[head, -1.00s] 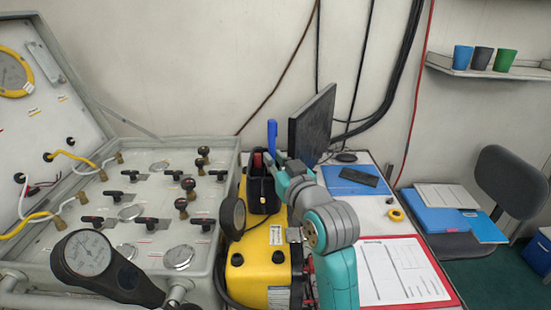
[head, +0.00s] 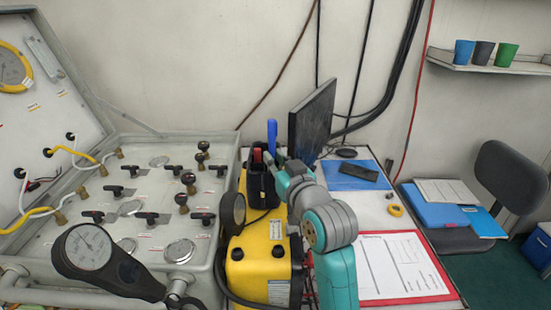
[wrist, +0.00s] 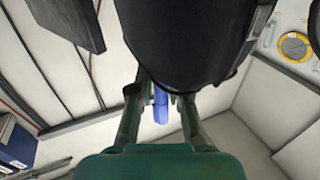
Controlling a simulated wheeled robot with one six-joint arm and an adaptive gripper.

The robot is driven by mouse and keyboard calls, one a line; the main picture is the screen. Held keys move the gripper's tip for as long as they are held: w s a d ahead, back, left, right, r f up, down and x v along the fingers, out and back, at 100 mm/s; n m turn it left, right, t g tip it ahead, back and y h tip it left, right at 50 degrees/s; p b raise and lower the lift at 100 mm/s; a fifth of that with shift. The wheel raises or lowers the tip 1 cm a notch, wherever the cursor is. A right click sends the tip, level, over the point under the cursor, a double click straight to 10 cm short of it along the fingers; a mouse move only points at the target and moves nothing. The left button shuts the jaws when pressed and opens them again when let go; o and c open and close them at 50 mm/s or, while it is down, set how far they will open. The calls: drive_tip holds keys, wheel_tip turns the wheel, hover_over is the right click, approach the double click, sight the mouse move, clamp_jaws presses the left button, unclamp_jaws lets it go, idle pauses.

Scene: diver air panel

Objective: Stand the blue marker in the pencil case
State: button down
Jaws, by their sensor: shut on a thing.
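The blue marker (head: 272,138) is upright in the head view, its upper part standing above my gripper (head: 271,160). My gripper is shut on it. The black pencil case (head: 262,190) stands on the yellow box, just left of and below my gripper, with a red item (head: 257,156) in it. In the wrist view the blue marker (wrist: 160,106) shows between my fingers (wrist: 159,92), and a large dark body, apparently the pencil case (wrist: 190,40), hides its other end. I cannot tell whether the marker's lower end is inside the case.
The yellow box (head: 258,262) stands between the valve panel (head: 130,225) and the desk. A dark monitor (head: 312,120) rises close behind my gripper. A red clipboard (head: 400,266), a blue folder (head: 345,177) and a yellow tape roll (head: 394,210) lie on the desk.

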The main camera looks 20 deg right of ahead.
sight(274, 137)
drive_tip(key=shift+f, duration=0.3)
idle(0.4)
drive_tip(key=shift+f, duration=0.85)
drive_tip(key=shift+s+f, duration=0.1)
drive_tip(key=shift+f, duration=0.85)
drive_tip(key=shift+d, duration=0.1)
idle(0.4)
drive_tip(key=c, duration=1)
unclamp_jaws()
drive_tip(key=shift+c, duration=0.2)
drive_tip(key=shift+w+r, duration=0.2)
drive_tip(key=shift+r, duration=4.5)
